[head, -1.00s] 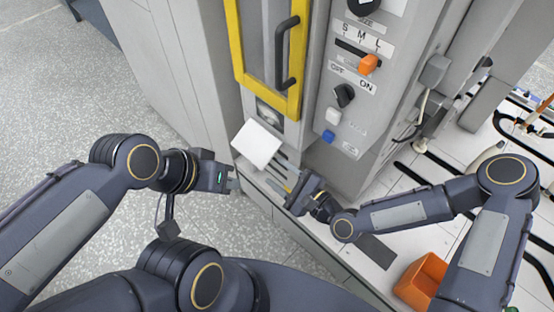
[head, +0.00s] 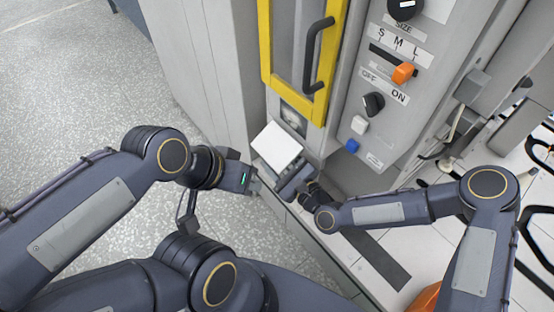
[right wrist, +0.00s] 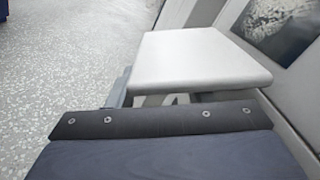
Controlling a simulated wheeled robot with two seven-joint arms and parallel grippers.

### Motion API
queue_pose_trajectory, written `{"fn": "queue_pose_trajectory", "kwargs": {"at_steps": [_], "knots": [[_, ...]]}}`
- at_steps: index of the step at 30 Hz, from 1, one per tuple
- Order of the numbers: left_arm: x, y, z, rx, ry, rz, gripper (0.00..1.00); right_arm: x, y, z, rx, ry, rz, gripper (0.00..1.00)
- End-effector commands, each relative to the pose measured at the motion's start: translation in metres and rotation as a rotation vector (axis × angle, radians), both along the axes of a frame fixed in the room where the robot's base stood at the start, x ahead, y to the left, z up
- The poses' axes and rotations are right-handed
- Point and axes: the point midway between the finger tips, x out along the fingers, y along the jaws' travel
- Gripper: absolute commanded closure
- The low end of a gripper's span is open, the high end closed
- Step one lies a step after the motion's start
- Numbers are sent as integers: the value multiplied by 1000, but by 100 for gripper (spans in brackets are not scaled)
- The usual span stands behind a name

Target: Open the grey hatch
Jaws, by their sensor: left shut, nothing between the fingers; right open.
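The pale grey hatch (head: 276,146) is a small square flap low on the machine's front, below a little window. In the right wrist view the hatch (right wrist: 198,60) sticks out from the grey wall like a shelf. My right gripper (head: 284,182) is open just below and in front of the hatch; its fingers are largely hidden, and I cannot tell whether they touch it. My left gripper (head: 257,186) is shut and empty, left of the right gripper and below the hatch.
Above the hatch is a yellow-framed door (head: 265,50) with a black handle (head: 312,57). To its right is a control panel with an orange slider (head: 403,73), a black knob (head: 373,104) and a blue button (head: 351,146). An orange bin (head: 425,298) is at lower right.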

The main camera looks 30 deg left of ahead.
Motion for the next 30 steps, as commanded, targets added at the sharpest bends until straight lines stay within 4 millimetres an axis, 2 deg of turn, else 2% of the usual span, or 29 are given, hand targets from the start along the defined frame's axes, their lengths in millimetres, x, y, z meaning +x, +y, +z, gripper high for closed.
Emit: {"fn": "queue_pose_trajectory", "kwargs": {"at_steps": [5, 6, 16, 23, 30], "knots": [[0, 0, 0, 0, 0, 0, 100, 0, 0, 0, 0, 0, 0, 53], [0, 0, 0, 0, 0, 0, 100, 0, 0, 0, 0, 0, 0, 56], [0, 0, 0, 0, 0, 0, 100, 0, 0, 0, 0, 0, 1, 99], [0, 0, -2, 0, 0, 0, 100, -1, 0, -1, 6, 16, 0, 100], [0, 0, -16, 0, 0, 0, 100, -10, 4, 9, 78, 187, -1, 100]]}}
